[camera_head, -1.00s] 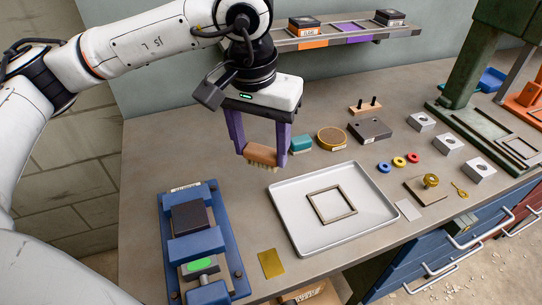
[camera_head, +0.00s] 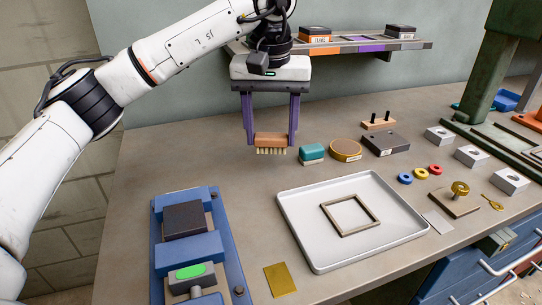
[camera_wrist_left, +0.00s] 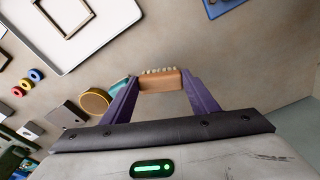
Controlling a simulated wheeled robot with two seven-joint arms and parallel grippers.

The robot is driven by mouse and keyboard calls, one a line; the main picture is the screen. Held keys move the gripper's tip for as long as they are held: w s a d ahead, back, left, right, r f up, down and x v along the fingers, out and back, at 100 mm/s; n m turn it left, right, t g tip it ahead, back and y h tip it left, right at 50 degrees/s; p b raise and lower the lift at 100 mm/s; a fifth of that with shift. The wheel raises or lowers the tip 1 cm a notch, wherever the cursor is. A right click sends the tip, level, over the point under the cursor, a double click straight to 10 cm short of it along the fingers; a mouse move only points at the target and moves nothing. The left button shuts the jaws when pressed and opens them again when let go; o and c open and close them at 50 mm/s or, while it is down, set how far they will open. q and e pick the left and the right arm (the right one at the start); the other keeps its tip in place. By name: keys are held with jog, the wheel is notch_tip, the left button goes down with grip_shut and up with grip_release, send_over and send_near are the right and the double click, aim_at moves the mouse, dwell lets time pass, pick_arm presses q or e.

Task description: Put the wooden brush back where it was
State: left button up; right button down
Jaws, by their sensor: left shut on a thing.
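The wooden brush (camera_head: 271,141) is an orange-brown block with pale bristles pointing down. My left gripper (camera_head: 271,138), with purple fingers, is shut on the two ends of the brush. It holds the brush above the back part of the bench, left of a teal-topped block (camera_head: 312,152). In the left wrist view the brush (camera_wrist_left: 160,81) sits between the fingertips (camera_wrist_left: 161,84), its bristles facing away from the gripper. Whether the bristles touch the bench is hard to tell. My right gripper is not seen.
A white tray (camera_head: 296,222) with a square frame (camera_head: 349,214) lies in front. A blue fixture (camera_head: 184,222) stands at left. A round brass-coloured tin (camera_head: 345,149) and a dark block (camera_head: 386,143) are to the right. A shelf (camera_head: 412,45) hangs behind.

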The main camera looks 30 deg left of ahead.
aim_at(271, 147)
pick_arm(q)
jog(key=shift+f, duration=2.2)
jog(key=shift+f, duration=0.2)
jog(key=o, duration=1.1)
notch_tip(271, 147, up, 12)
jog(key=s+p, duration=0.1)
jog(key=shift+s+d+r, duration=0.15)
jog(key=shift+d, duration=0.2)
